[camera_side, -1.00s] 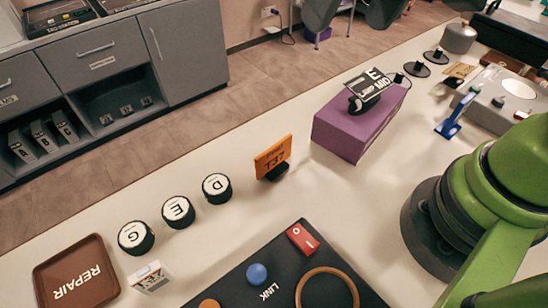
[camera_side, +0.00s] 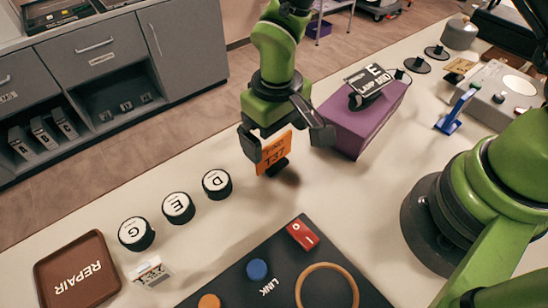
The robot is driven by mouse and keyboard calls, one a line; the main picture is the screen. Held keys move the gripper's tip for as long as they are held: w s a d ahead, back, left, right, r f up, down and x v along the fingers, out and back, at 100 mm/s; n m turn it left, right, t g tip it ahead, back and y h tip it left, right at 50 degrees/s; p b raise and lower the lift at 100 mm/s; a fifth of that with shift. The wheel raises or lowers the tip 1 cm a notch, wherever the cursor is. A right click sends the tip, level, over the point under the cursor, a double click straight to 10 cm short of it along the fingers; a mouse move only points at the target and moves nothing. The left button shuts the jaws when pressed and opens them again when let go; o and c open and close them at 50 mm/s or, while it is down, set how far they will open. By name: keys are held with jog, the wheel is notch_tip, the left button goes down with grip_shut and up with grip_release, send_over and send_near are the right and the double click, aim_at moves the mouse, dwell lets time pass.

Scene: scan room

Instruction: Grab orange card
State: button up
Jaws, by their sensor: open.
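The orange card (camera_side: 274,152), marked T37, stands upright in a small black holder (camera_side: 277,167) on the pale counter. My gripper (camera_side: 284,143) is over the card from above, with its jaws open. One finger is at the card's left edge and the other is to its right, with a gap between that finger and the card. The card's top edge is partly hidden by the gripper. I cannot tell whether the left finger touches it.
A purple box (camera_side: 348,137) with a black sign (camera_side: 370,84) on it stands close to the right finger. Several round black letter pieces (camera_side: 178,208) sit to the left. A dark panel (camera_side: 232,285) with buttons and a brown REPAIR tray (camera_side: 46,270) lie in front.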

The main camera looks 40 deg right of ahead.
aim_at(274, 142)
jog(key=f, duration=0.5)
jog(key=shift+w+a, duration=0.15)
jog(key=shift+w, duration=0.05)
jog(key=c, duration=0.6)
jog(key=shift+c, duration=0.2)
jog(key=shift+r, duration=0.15)
